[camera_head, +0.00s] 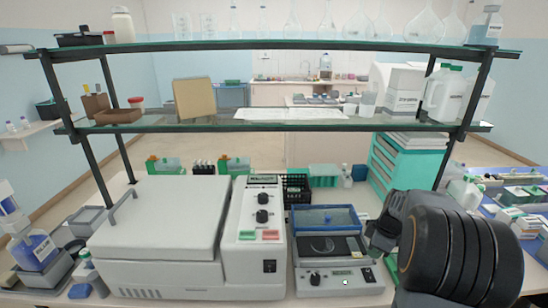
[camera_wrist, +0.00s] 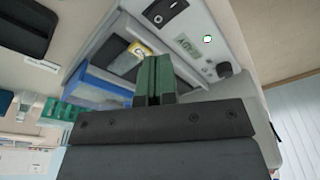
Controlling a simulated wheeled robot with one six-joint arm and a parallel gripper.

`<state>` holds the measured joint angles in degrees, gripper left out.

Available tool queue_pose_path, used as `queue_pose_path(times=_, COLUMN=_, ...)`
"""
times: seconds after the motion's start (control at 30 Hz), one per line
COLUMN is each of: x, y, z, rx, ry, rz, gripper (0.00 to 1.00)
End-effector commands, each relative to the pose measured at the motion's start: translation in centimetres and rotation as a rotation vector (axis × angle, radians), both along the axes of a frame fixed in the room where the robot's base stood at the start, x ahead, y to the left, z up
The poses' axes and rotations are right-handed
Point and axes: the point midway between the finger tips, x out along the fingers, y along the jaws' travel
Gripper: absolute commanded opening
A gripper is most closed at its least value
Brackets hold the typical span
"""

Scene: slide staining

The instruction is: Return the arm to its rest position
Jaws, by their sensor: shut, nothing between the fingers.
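My arm shows at the right of the head view, with a large black ribbed section in front. My gripper (camera_head: 380,238) is beside the right edge of the small grey staining device (camera_head: 340,283). In the wrist view my gripper (camera_wrist: 154,64) has its two green fingers together, with nothing seen between them. The same device (camera_wrist: 205,45) shows behind the fingers, with its knob, small display and black switch. Part of the bench behind the arm is hidden.
A large white lidded machine (camera_head: 165,225) with a control panel (camera_head: 262,225) stands left of the device. A glass shelf (camera_head: 200,125) spans above the bench. A teal drawer cabinet (camera_head: 395,165) stands behind my arm. A blue tray (camera_head: 325,212) sits on the device's back.

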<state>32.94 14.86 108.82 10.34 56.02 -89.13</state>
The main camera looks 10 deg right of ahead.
Motion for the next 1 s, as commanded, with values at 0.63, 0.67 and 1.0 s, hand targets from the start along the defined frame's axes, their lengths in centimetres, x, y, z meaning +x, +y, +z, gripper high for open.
queue_pose_path(times=0.63, x=-9.2, y=13.9, z=4.9, rx=0.014, ry=-0.030, rz=-1.077, gripper=0.00)
queue_pose_path(times=0.67, x=-9.7, y=14.7, z=5.2, rx=0.020, ry=-0.049, rz=-1.077, gripper=0.00)
queue_pose_path(times=1.0, x=-12.2, y=19.8, z=8.4, rx=0.086, ry=-0.209, rz=-0.904, gripper=0.00)
